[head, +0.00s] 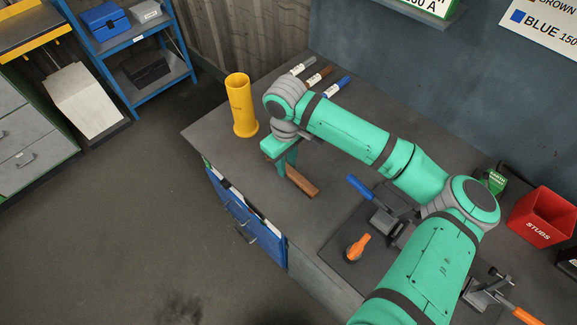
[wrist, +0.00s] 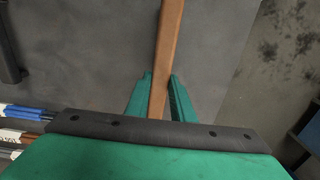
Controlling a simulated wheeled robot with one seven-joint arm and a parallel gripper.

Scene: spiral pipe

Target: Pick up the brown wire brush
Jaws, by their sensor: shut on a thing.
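The brown wire brush (head: 301,183) shows as a long brown wooden bar at the left part of the grey bench. Its bristles are not visible. My gripper (head: 285,170) points down and is shut on it, with one end of the bar sticking out to the lower right. In the wrist view, the brown bar (wrist: 169,45) runs between the two green fingers (wrist: 160,98) and up out of the picture. I cannot tell whether it rests on the bench or is slightly raised.
A yellow cylinder (head: 241,105) stands near the bench's left edge. Grey, brown and blue rods (head: 320,76) lie behind my arm. A clamp with an orange handle (head: 357,248), a blue-handled tool (head: 360,187) and a red STUBS bin (head: 541,216) are to the right.

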